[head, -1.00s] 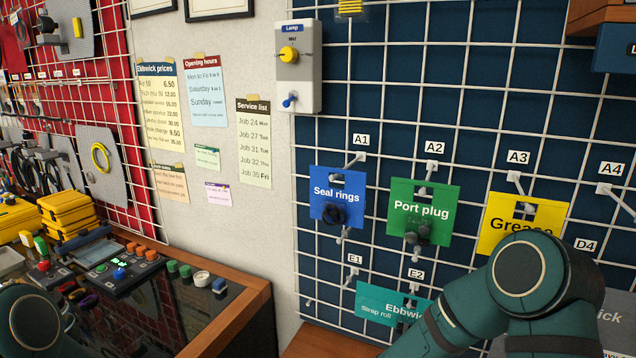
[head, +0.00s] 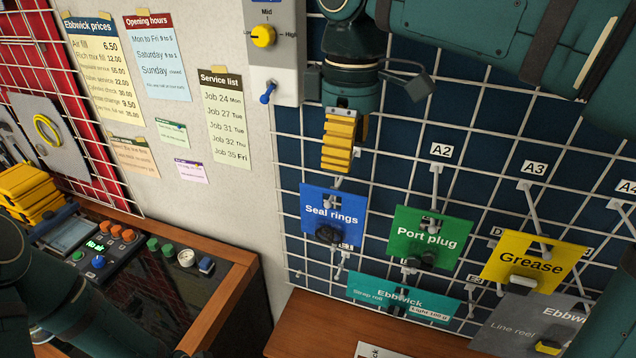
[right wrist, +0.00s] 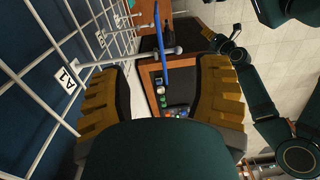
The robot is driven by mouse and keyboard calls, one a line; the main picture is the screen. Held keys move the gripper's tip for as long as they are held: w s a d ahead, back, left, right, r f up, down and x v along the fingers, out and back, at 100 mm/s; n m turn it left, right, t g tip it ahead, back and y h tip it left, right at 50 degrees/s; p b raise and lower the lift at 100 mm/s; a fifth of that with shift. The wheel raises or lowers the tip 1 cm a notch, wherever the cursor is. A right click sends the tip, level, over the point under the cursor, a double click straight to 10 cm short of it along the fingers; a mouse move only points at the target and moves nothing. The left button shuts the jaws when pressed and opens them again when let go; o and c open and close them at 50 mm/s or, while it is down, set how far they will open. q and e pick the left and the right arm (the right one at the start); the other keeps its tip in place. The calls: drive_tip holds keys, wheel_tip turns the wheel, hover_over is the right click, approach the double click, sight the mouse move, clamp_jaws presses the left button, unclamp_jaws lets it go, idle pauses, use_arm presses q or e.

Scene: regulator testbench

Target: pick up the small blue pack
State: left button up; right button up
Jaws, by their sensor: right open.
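The small blue pack labelled "Seal rings" (head: 332,211) hangs from a hook on the wire grid, with dark rings at its lower front. In the right wrist view the blue pack (right wrist: 161,48) shows nearly edge-on as a thin strip at the hook, between and beyond the fingers. My right gripper (head: 341,168) has yellow ribbed fingers and points down just above the pack. In the right wrist view my right gripper (right wrist: 165,88) is open, with nothing between its fingertips.
The green "Port plug" pack (head: 430,238) and yellow "Grease" pack (head: 533,262) hang to the right. A teal "Ebbwick" pack (head: 403,298) hangs below. The lamp switch box (head: 272,50) is left of my right gripper. A wooden ledge (head: 310,327) lies under the grid.

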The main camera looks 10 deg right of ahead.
drive_tip(key=b, duration=0.1)
hover_over(345, 222)
drive_tip(key=f, duration=0.5)
drive_tip(key=s+f, duration=0.1)
drive_tip(key=f, duration=0.1)
drive_tip(key=shift+a+f, duration=0.1)
drive_tip(key=shift+f, duration=0.25)
wheel_tip(345, 222, down, 5)
drive_tip(key=shift+w+b, duration=0.1)
drive_tip(key=shift+b, duration=0.25)
use_arm(q)
drive_tip(key=shift+s+f, duration=0.35)
drive_tip(key=shift+f, duration=0.2)
use_arm(e)
clamp_jaws()
